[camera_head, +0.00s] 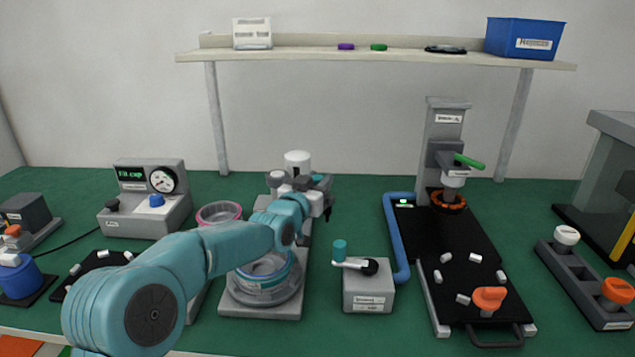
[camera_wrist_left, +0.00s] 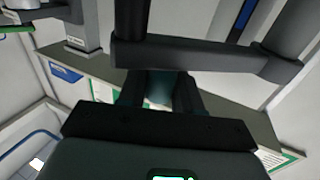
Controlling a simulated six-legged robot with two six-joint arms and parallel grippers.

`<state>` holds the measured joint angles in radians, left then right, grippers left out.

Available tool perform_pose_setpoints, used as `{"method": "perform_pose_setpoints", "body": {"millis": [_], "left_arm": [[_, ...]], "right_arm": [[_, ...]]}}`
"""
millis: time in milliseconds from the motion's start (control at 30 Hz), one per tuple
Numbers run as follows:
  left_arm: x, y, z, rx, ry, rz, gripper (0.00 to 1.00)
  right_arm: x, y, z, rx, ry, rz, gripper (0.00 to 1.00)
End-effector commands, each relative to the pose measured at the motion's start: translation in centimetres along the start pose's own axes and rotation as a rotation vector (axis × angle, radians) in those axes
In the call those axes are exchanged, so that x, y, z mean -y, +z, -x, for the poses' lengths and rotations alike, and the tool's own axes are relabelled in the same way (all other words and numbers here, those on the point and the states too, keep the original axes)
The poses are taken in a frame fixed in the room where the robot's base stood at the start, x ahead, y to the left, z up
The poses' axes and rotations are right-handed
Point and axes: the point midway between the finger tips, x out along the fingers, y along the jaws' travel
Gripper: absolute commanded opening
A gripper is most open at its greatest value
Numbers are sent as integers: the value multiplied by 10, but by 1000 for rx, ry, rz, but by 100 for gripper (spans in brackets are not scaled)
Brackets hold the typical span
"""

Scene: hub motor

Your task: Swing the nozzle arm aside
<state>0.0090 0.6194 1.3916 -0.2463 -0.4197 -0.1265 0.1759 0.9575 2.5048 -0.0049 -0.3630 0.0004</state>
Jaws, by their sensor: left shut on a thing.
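The dispensing stand (camera_head: 262,308) has a grey base with a clear round dish (camera_head: 266,280) on it and a white cylinder (camera_head: 297,160) at the top of its column. My left arm reaches across the front of the stand. My left gripper (camera_head: 322,190) is at the column's upper right, by a small teal part (camera_head: 318,178) that I take for the nozzle arm's handle. In the left wrist view the dark fingers are closed on either side of a teal piece (camera_wrist_left: 160,88). My arm and gripper hide most of the nozzle arm. My right gripper is not in view.
A grey box with a lever and black knob (camera_head: 368,300) stands right of the stand. A pink-rimmed dish (camera_head: 219,212) and a gauge box (camera_head: 148,220) are to the left. A press station (camera_head: 445,150) with a blue tube stands at right. A shelf (camera_head: 390,55) spans the back.

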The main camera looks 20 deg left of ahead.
Motion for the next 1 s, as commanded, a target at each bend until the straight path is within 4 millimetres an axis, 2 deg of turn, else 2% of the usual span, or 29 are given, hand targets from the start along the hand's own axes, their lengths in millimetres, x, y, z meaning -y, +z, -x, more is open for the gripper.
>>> {"method": "perform_pose_setpoints", "body": {"millis": [33, 67, 100, 400, 567, 667, 1000], "left_arm": [[-2, 2, 0, 5, 4, -1, 0], [-2, 2, 0, 5, 4, -1, 40], [-2, 2, 0, 5, 4, -1, 53], [-1, 1, 1, 2, 1, 0, 53], [0, 1, 14, 1, 0, 1, 53], [0, 2, 34, 2, 0, 2, 53], [0, 1, 121, 1, 1, 0, 53]], "right_arm": [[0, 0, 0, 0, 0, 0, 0], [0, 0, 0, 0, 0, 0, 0], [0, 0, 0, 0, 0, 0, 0], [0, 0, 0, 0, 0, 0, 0], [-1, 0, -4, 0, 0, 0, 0], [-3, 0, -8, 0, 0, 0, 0], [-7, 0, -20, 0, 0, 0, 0]]}}
